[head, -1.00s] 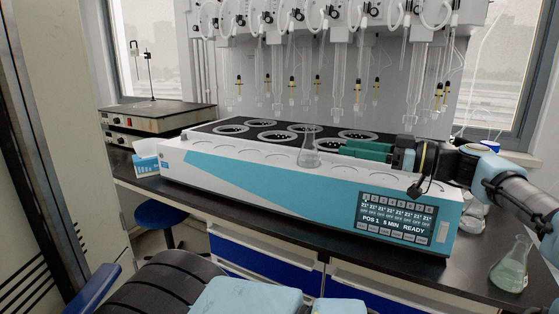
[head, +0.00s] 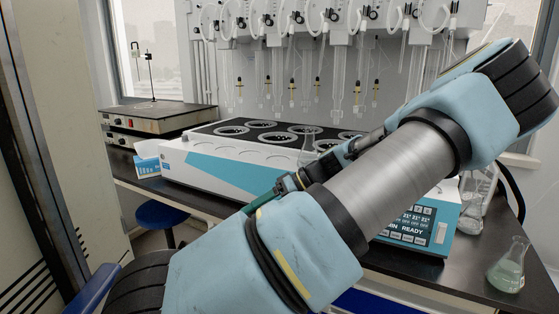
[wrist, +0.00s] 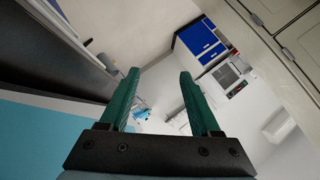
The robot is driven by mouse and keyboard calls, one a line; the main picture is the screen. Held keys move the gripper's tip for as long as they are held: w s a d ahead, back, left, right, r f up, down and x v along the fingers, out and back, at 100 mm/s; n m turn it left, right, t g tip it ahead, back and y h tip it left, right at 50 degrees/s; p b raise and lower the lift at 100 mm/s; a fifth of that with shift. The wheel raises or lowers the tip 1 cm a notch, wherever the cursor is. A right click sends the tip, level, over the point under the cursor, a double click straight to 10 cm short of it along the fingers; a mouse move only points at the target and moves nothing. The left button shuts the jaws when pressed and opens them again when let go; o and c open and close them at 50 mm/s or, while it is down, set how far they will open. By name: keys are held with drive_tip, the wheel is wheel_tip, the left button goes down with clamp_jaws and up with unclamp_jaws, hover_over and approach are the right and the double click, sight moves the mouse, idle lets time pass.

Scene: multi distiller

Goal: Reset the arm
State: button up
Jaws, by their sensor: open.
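My arm (head: 385,175) is folded across the front of the head view, with its large links close to the camera. My gripper (wrist: 159,75) shows in the wrist view with two green fingers apart and nothing between them. In the head view only a bit of green finger (head: 262,196) shows, in front of the distiller's front panel; the rest is hidden behind my arm. A clear conical flask (head: 307,146) stands on top of the white and blue distiller (head: 190,163), apart from my gripper and partly hidden by my arm.
A flask with pale green liquid (head: 508,268) stands on the dark bench at the right, with other glassware (head: 471,205) behind it. Glass tubes hang above the distiller. A hot plate (head: 160,115) is at the left, a blue stool (head: 158,217) below the bench.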

drive_tip(key=s+a+f+m+g+h, duration=0.2)
drive_tip(key=s+a+f+m+h, duration=0.1)
drive_tip(key=s+f+h, duration=0.3)
drive_tip(key=s+d+r+m+t+h+p, duration=0.1)
drive_tip(key=s+d+r+m+t+h, duration=0.1)
drive_tip(key=r, duration=0.7)
drive_tip(key=s+m+t+h, duration=0.1)
drive_tip(key=s+m+h, duration=0.1)
drive_tip(key=m+h, duration=0.1)
drive_tip(key=shift+s+r+m+t+h+p, duration=0.3)
drive_tip(key=shift+s+m+t, duration=0.1)
drive_tip(key=shift+m, duration=0.3)
